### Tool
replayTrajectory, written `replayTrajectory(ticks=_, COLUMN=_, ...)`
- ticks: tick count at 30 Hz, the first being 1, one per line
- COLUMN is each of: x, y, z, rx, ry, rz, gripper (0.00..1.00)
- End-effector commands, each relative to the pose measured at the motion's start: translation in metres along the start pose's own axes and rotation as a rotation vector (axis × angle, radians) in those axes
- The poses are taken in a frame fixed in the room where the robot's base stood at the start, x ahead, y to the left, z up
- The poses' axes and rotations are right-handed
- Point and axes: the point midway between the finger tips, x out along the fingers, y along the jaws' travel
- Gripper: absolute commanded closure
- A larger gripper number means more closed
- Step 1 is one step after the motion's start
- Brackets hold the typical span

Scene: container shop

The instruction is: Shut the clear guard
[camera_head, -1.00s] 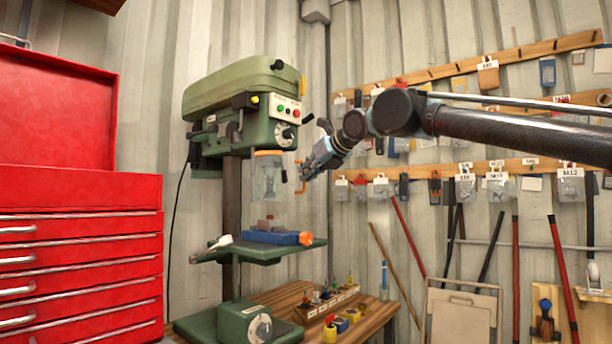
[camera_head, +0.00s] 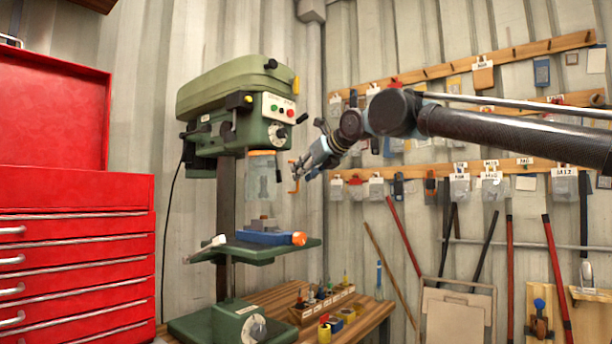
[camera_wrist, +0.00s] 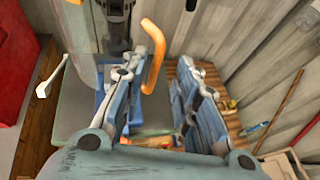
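The clear guard (camera_head: 259,181) hangs under the head of the green drill press (camera_head: 236,105), with an orange band at its top. It hangs in front of the spindle area, above the blue vise (camera_head: 265,238). An orange handle (camera_head: 294,172) stands at the guard's right side. My gripper (camera_head: 306,169) is just right of the handle. In the wrist view my gripper (camera_wrist: 158,100) is open, its two fingers wide apart. The orange handle (camera_wrist: 154,58) shows between them, nearer the left finger. I cannot tell whether the finger touches it. The clear guard (camera_wrist: 85,45) is at the left there.
A red tool chest (camera_head: 75,255) stands at the left. The wooden bench (camera_head: 365,318) below holds a small rack of bits (camera_head: 325,305). Racks of hung parts and long-handled tools line the wall at the right. The air right of the guard is free except for my arm.

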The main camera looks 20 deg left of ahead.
Motion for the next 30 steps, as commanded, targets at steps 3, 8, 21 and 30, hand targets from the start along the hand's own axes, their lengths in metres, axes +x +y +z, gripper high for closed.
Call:
replayTrajectory(ticks=3, x=-0.007, y=0.001, z=0.0, rx=0.0, ry=-0.001, rz=0.002, gripper=0.72)
replayTrajectory(ticks=8, x=-0.031, y=0.0, z=0.0, rx=0.0, ry=-0.001, rz=0.003, gripper=0.72)
replayTrajectory(ticks=21, x=-0.106, y=-0.005, z=0.0, rx=0.0, ry=-0.001, rz=0.002, gripper=0.72)
replayTrajectory(ticks=30, x=-0.119, y=-0.006, z=0.0, rx=0.001, ry=-0.001, rz=0.001, gripper=0.72)
